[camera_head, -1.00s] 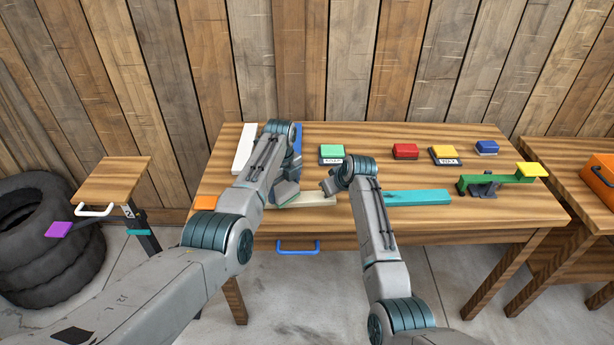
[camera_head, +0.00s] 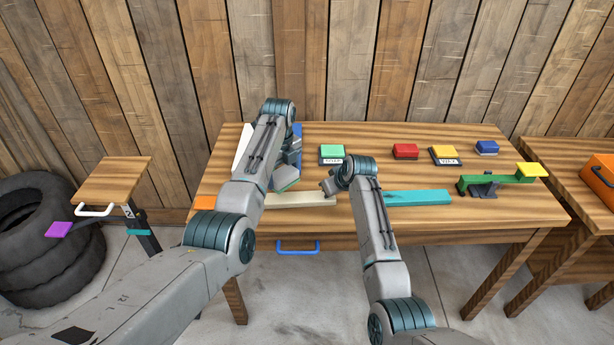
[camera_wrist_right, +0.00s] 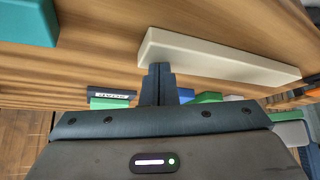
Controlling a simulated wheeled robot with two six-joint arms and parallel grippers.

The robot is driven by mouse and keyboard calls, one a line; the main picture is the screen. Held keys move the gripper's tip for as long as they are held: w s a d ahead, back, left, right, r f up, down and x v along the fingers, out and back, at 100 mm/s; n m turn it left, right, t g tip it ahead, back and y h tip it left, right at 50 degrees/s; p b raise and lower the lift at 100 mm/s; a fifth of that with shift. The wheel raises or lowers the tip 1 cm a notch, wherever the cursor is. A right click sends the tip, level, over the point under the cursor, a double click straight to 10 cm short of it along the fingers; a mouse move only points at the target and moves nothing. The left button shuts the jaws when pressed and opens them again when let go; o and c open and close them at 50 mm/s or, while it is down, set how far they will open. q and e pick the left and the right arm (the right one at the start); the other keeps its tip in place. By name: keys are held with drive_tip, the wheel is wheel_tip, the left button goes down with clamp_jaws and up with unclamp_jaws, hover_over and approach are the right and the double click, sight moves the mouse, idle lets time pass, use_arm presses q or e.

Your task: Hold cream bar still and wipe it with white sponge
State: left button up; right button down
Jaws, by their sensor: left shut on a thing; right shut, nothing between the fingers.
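The cream bar (camera_head: 300,199) lies flat along the table front. It is also in the right wrist view (camera_wrist_right: 215,60). My right gripper (camera_head: 328,187) is shut and empty at the bar's right end; its fingertips (camera_wrist_right: 160,70) overlap the bar's edge in the wrist view, and I cannot tell if they touch. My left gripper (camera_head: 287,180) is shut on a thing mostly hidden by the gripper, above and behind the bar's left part. Only a thin green edge of that thing shows. I cannot make out a white sponge for certain.
A white bar (camera_head: 242,145) and a blue one lie behind my left arm. A teal bar (camera_head: 418,197) lies right of my right arm. Green (camera_head: 331,151), red (camera_head: 405,151), yellow (camera_head: 444,151) and blue (camera_head: 486,147) blocks line the back. A green lever stand (camera_head: 490,182) stands right.

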use_arm(q)
drive_tip(key=shift+w+r+p, duration=0.15)
drive_tip(key=shift+r+p, duration=0.6)
drive_tip(key=shift+p, duration=0.1)
use_arm(e)
drive_tip(key=shift+w+r, duration=0.15)
drive_tip(key=shift+r, duration=0.55)
use_arm(q)
wheel_tip(320, 180, up, 6)
drive_tip(key=p, duration=0.5)
drive_tip(key=shift+f, duration=0.15)
use_arm(e)
wheel_tip(320, 180, up, 6)
drive_tip(key=shift+f, duration=0.2)
use_arm(q)
drive_tip(key=shift+f, duration=0.1)
use_arm(e)
drive_tip(key=shift+f, duration=0.1)
